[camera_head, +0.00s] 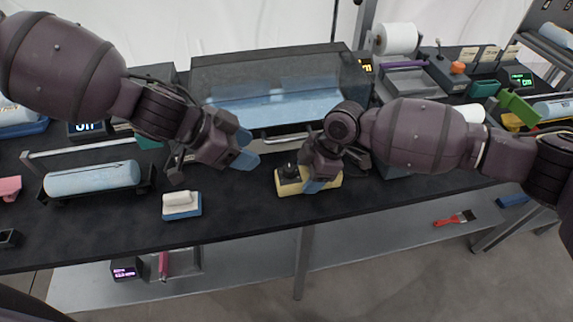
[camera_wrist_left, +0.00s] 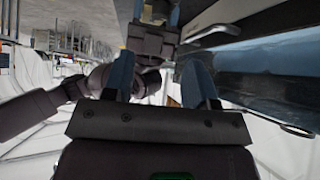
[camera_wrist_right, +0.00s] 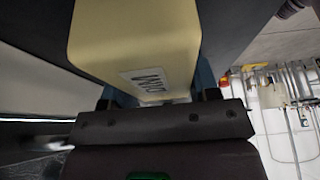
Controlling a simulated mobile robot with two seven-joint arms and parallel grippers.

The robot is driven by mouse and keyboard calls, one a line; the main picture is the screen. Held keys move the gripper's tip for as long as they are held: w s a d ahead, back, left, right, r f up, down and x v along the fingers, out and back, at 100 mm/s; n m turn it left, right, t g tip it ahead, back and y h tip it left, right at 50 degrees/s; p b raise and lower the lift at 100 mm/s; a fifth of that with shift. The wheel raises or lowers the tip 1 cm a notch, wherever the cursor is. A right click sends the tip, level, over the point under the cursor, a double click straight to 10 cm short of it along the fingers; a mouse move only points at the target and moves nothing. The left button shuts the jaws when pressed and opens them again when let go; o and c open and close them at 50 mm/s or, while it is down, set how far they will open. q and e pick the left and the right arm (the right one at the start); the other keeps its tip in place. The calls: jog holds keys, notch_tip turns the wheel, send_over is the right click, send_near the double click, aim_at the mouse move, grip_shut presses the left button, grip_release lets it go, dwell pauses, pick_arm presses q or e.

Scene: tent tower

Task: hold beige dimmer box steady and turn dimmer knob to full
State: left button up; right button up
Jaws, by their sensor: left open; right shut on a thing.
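The beige dimmer box (camera_head: 288,189) sits near the front edge of the black table in the head view, with a dark knob (camera_head: 289,171) on top. My right gripper (camera_head: 317,184) is shut on the box at its right part. In the right wrist view the box (camera_wrist_right: 135,40) lies between my fingers, with a printed label (camera_wrist_right: 148,84) facing the camera. My left gripper (camera_head: 246,149) is open and empty, to the left of the box and apart from it. In the left wrist view its two blue fingers (camera_wrist_left: 157,82) are spread. The knob's setting is too small to tell.
A glass-lidded machine (camera_head: 275,85) with a front handle stands behind the grippers. A small blue and white block (camera_head: 181,205) lies left of the box. A blue roll (camera_head: 92,179) lies farther left. The table between block and box is clear.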

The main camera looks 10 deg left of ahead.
aim_at(289, 167)
pick_arm(q)
jog(key=x, duration=1.1)
jog(key=shift+w+d+f, duration=0.15)
jog(key=shift+d+f, duration=0.1)
jog(key=shift+d, duration=0.05)
jog(key=shift+c, duration=0.3)
jog(key=c, duration=0.8)
jog(key=shift+c, duration=0.2)
jog(key=shift+w+m+g+h, duration=0.15)
jog(key=shift+m+g+h, duration=0.25)
jog(key=shift+m+g, duration=2.2)
jog(key=shift+m, duration=0.5)
